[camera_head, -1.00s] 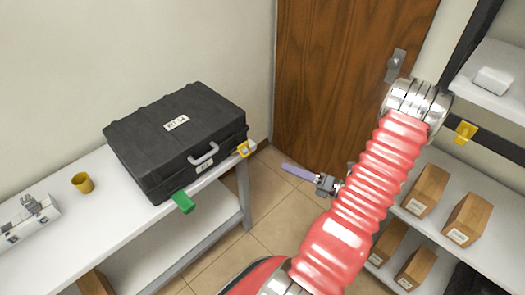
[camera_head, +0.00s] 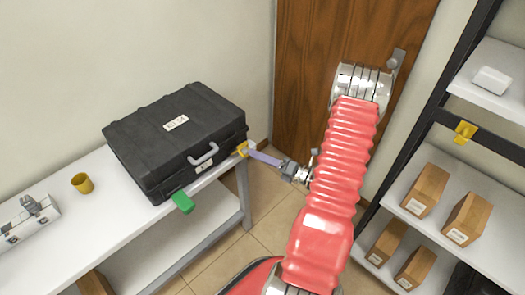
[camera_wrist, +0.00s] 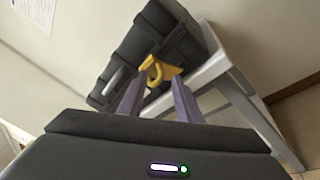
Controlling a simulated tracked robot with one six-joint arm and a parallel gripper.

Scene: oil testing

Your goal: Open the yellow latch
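The yellow latch (camera_head: 242,149) is on the front of the black case (camera_head: 175,135), near its right end. In the wrist view the latch (camera_wrist: 159,74) shows as a yellow loop with a wider flap, between and just beyond my fingertips. My gripper (camera_head: 252,153) has its purple fingers pointing at the latch from the right. In the wrist view my gripper (camera_wrist: 158,92) is open, with one finger on each side of the latch. I cannot tell whether a finger touches it. The green latch (camera_head: 182,202) sticks out at the case's left front.
The case stands on a white table (camera_head: 75,230) with a yellow cup (camera_head: 82,183) to its left. A shelf with several brown boxes (camera_head: 426,190) is at the right. A wooden door (camera_head: 310,90) is behind my arm.

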